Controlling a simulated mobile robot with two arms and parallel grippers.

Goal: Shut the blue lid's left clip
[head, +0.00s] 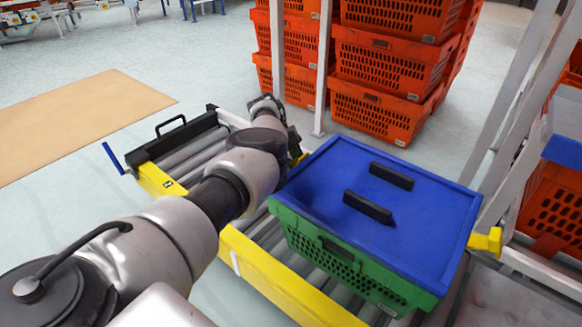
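The blue lid (340,173) lies on top of a green crate (345,268) and looks level on it. Two black bars (391,176) (368,207) stand up from the lid's top. My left arm reaches in from the left. Its gripper (295,148) is at the left side of the lid, near the far left corner. The gripper is small and partly hidden by my own arm, so its fingers cannot be made out. I cannot make out the lid's left clip; that side is partly behind my arm. My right gripper is not in view.
The crate stands on a roller conveyor with yellow side rails (275,279) and a black end bar (172,140). Stacked orange totes (378,108) stand behind. A pale metal frame (513,130) rises close on the right, with another orange tote (548,205) beyond. Open floor lies left.

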